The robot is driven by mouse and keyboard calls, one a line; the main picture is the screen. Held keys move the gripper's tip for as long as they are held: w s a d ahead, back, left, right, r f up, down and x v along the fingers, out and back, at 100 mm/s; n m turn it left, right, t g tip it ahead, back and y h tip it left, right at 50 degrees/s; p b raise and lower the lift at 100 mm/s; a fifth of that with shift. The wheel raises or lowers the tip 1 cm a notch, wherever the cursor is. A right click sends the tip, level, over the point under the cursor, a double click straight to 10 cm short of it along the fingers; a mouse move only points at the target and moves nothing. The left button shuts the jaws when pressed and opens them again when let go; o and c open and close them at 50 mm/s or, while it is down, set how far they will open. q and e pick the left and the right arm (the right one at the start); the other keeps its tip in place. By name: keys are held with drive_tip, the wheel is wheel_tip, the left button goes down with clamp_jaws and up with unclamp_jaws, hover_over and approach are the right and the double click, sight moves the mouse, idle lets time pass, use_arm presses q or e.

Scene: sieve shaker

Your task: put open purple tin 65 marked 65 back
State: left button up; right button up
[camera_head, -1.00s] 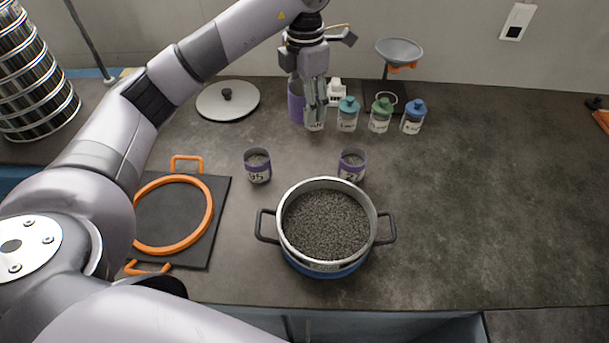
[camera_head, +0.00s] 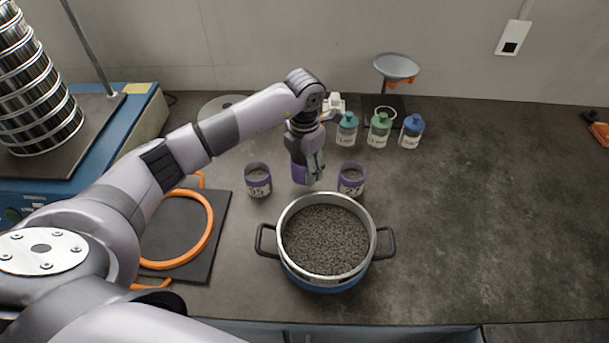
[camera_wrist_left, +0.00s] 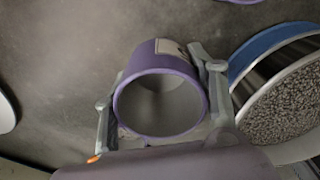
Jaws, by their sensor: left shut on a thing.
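My left gripper (camera_head: 316,171) is shut on an open purple tin (camera_head: 299,172), between and slightly behind two other purple tins. In the left wrist view the held tin (camera_wrist_left: 152,72) sits between the two fingers, its round mouth facing the camera and its grey inside looking empty. Its pale label is partly in view, but I cannot read its number. I cannot tell whether its base touches the counter. The left standing tin (camera_head: 258,181) and the right standing tin (camera_head: 351,180) hold grey grains; their numbers are too small to read surely. My right gripper is out of view.
A two-handled pot (camera_head: 290,262) full of grey grains stands just in front. An orange ring on a black plate (camera_head: 219,232) lies left.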

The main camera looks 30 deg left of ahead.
sight(304, 187)
use_arm(q)
wheel_tip(304, 187, down, 4)
drive_tip(key=shift+f, duration=0.25)
drive_tip(key=o, duration=0.7)
drive_tip(key=shift+f, duration=0.15)
drive_tip(key=o, duration=0.5)
